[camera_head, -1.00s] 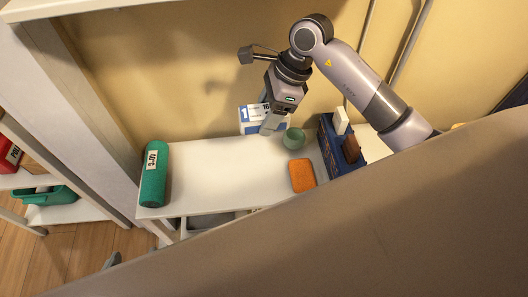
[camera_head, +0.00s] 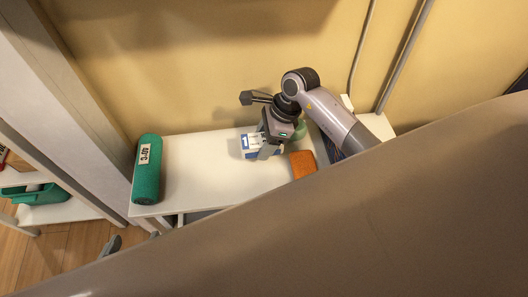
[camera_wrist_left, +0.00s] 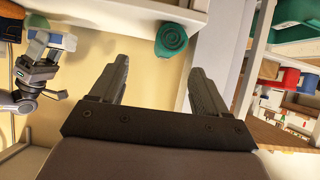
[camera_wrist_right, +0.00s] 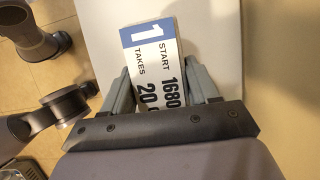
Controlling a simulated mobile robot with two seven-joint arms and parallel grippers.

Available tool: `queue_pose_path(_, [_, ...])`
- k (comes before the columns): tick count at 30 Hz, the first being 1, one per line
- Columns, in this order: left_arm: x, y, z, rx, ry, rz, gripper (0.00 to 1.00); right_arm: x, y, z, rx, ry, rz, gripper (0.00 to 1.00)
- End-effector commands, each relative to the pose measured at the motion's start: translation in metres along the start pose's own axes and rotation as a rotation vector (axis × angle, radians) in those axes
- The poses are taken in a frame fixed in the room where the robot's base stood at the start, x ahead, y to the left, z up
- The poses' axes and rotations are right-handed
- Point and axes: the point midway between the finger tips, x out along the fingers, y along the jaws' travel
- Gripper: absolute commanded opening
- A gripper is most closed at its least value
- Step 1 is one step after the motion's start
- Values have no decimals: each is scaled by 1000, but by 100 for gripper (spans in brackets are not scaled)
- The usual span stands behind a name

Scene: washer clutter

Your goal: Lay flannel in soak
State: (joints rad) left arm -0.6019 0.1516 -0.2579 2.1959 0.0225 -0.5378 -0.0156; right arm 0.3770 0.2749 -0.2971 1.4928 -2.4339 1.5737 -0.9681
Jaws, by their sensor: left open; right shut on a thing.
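My right gripper (camera_head: 264,152) is shut on a white-and-blue printed sign (camera_head: 247,142) at the white shelf top. The right wrist view shows the sign (camera_wrist_right: 156,55) between both fingers, reading "1 START 1680 TAKES 20". My left gripper (camera_wrist_left: 155,85) is open and empty in its wrist view. A folded orange cloth-like piece (camera_head: 302,164) lies on the shelf, right of my right gripper; I cannot tell for sure that it is the flannel. A pale green cup (camera_head: 300,131) is partly hidden behind the gripper. No soaking vessel is clearly identifiable.
A green cylinder labelled "40°C" (camera_head: 147,168) lies at the left end of the white shelf top (camera_head: 200,165). Bare shelf lies between it and the sign. A dark blue box (camera_head: 331,147) is mostly behind my right arm. A green bin (camera_head: 36,193) is at far left.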

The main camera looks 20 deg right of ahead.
Motion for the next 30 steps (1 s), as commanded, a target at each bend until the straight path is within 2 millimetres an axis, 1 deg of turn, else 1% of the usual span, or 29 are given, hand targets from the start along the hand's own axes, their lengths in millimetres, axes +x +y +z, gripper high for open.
queue_pose_path(4, [2,1,-1,3,10,3,75,12,0,-5,1,0,2,24])
queue_pose_path(8, [5,4,2,9,15,10,75,32,0,-13,2,-1,3,24])
queue_pose_path(10, [5,7,-2,13,26,15,75,40,0,-16,1,-1,2,24])
queue_pose_path(13, [3,8,-11,17,44,18,75,41,0,-17,-1,0,0,24])
queue_pose_path(15, [3,7,-13,18,48,17,75,40,-1,-17,-1,0,0,24])
queue_pose_path(22, [5,7,-9,14,45,19,75,44,-1,-19,-1,1,-1,24])
queue_pose_path(23, [5,8,-10,14,44,20,75,43,-1,-18,-1,1,0,69])
queue_pose_path(24, [5,7,-10,14,42,19,75,43,-1,-18,-1,0,0,82])
queue_pose_path(25, [5,7,-10,14,42,19,75,43,-1,-18,-1,0,0,85])
queue_pose_path(30, [4,7,-8,16,38,20,75,43,-1,-18,-1,0,0,85])
